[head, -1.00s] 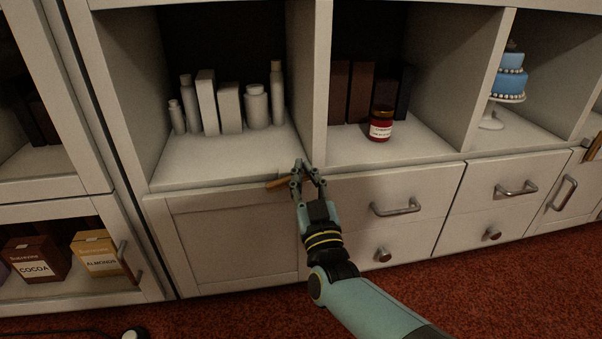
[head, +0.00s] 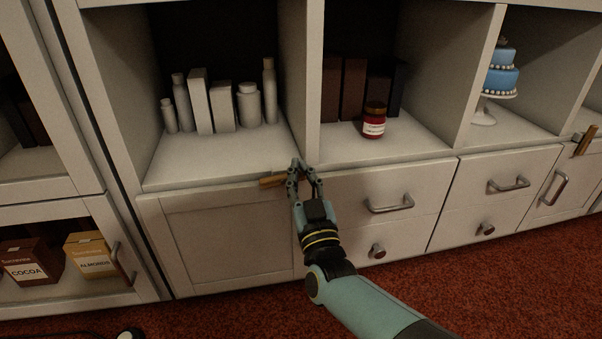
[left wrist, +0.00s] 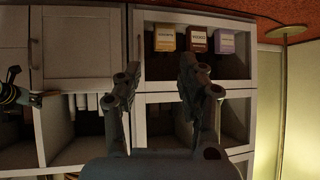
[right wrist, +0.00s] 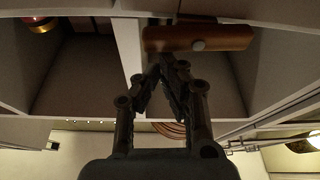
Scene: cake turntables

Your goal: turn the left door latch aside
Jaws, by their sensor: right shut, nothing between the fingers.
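The left door latch (head: 272,181) is a short wooden bar near the top right corner of the plain left cabinet door (head: 230,238). It lies almost level, and its right end is hidden behind my right gripper (head: 303,172). That gripper is shut and empty, its fingertips at the latch's right end. In the right wrist view the latch (right wrist: 215,38) shows a round grey pivot and lies just beyond the shut fingertips (right wrist: 166,62); whether they touch it I cannot tell. My left gripper (left wrist: 158,78) is open and empty, away from the latch.
Drawers with a bar handle (head: 390,204) and a knob (head: 377,251) are right of the door. Above are open shelves with white bottles (head: 248,104) and a red jar (head: 374,120). Another wooden latch (head: 585,140) is at far right. Red carpet (head: 500,290) lies in front.

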